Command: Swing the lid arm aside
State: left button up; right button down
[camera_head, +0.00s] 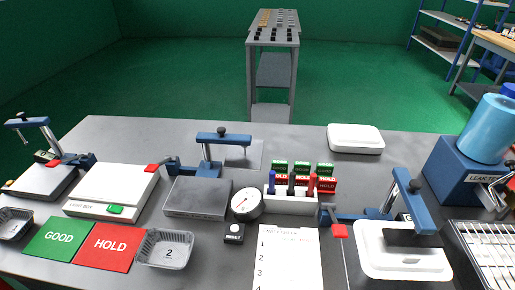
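Three clamp-like stations with swinging arms stand on the grey table. At the right, a blue arm (412,200) on a blue post reaches over a white rounded lid-like block (395,262), with a black pad beneath it. In the middle, a blue arm (223,138) with a black knob stands on a blue base behind a grey plate (198,197), and its bar is not over the plate. I cannot tell which one is the lid arm. Neither gripper shows.
A light box (112,190), dial gauge (247,204), pen holder (291,203) and paper list (289,258) crowd the middle. A blue leak tester (468,168) stands right.

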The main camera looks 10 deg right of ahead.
aim_at(408, 187)
jog(key=k+l+z, duration=0.15)
jog(key=l+z, duration=0.15)
jog(key=k+l+z, duration=0.1)
jog(key=l+z, duration=0.25)
jog(key=k+l+z, duration=0.1)
jog(key=l+z, duration=0.2)
